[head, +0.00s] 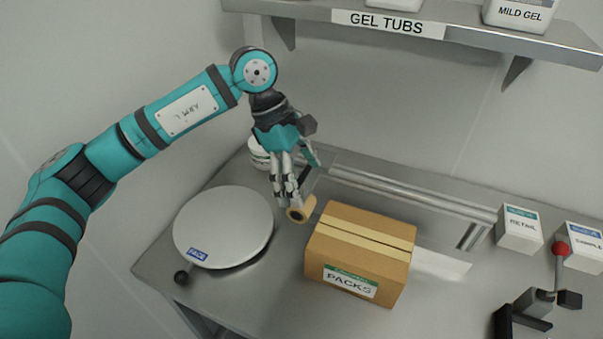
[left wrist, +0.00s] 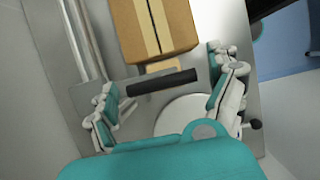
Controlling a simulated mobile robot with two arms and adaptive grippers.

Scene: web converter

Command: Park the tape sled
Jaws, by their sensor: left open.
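The tape sled shows in part: a tan roll (head: 301,211) sits at the left end of the cardboard carton labelled PACKS (head: 358,262), low behind my left gripper's fingers. In the left wrist view a black bar (left wrist: 162,82) lies across in front of the tan piece (left wrist: 163,66) at the carton's edge. My left gripper (head: 298,183) is open above the sled, its fingers on either side of the bar in the left wrist view (left wrist: 168,100). I cannot tell whether they touch it. The fingers hide part of the sled. My right gripper is out of view.
A round pale plate (head: 223,227) with a black knob stands left of the carton. A metal rail (head: 410,190) runs behind it. RETAIL (head: 519,230) and SAMPLE (head: 581,244) boxes and a red-knobbed lever (head: 560,249) are at right. A GEL TUBS shelf (head: 455,32) hangs above.

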